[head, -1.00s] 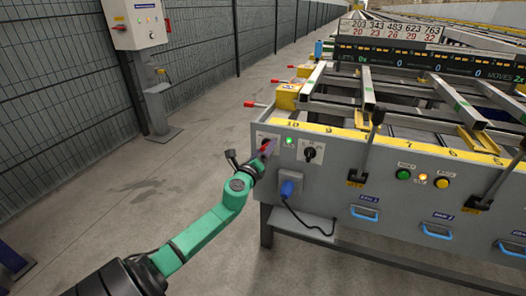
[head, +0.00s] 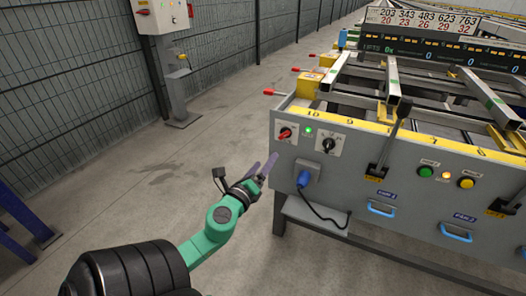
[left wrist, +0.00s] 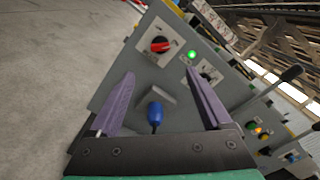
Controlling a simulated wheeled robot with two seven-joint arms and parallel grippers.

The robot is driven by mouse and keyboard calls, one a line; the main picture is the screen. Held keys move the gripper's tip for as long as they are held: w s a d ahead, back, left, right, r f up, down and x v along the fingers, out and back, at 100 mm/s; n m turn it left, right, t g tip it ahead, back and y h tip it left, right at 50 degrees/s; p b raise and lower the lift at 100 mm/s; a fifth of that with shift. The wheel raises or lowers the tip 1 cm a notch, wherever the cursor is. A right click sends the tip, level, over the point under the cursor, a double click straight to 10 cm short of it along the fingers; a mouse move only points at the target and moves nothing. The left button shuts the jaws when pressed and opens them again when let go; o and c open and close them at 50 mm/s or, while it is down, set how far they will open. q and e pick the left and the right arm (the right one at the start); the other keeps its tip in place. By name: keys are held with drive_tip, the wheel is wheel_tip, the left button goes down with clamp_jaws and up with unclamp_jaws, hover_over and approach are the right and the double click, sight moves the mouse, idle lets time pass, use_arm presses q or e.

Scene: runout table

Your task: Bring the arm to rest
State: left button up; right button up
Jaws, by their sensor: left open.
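My left arm is green with a black wrist, and its gripper (head: 262,171) has two purple fingers. In the head view it hangs in the air to the left of the grey control panel (head: 330,195), apart from it. The left wrist view shows the gripper (left wrist: 160,105) open, with nothing between the fingers. Beyond the fingers are the red rotary switch (left wrist: 160,45) and a blue plug (left wrist: 155,115). The red switch also shows in the head view (head: 285,134) at the panel's left end. My right gripper is not in view.
The panel carries a black selector (head: 329,144), a green lamp (head: 308,130), buttons and tall black levers (head: 395,125). Red-tipped handles (head: 273,92) stick out from the table's left side. A mesh fence (head: 90,80) and a grey post box (head: 162,16) stand left. The floor between is clear.

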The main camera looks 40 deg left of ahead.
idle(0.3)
use_arm(q)
drive_tip(key=s+f+n+g, duration=0.45)
drive_tip(key=f+n, duration=0.35)
drive_tip(key=f, duration=0.5)
drive_tip(key=s+f+n+g, duration=0.3)
drive_tip(key=f+n+g, duration=0.35)
drive_tip(key=f, duration=0.65)
drive_tip(key=s+d+f+n+g+h, duration=0.25)
drive_tip(key=s+d+f+n, duration=0.2)
drive_tip(key=d+f, duration=0.3)
drive_tip(key=s+d+f+n+g+h, duration=0.2)
drive_tip(key=s+d+f+n+h, duration=0.15)
drive_tip(key=s+d+f, duration=0.4)
drive_tip(key=s+a+r+m+p, duration=0.1)
drive_tip(key=s+r+p, duration=0.8)
drive_tip(key=p, duration=1.4)
drive_tip(key=s+a, duration=0.1)
drive_tip(key=s, duration=0.3)
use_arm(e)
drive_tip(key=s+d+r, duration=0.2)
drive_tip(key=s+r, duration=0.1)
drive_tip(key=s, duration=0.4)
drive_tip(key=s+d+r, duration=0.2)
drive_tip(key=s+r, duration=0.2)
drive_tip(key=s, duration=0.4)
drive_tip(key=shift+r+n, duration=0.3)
use_arm(q)
drive_tip(key=shift+m+g, duration=0.25)
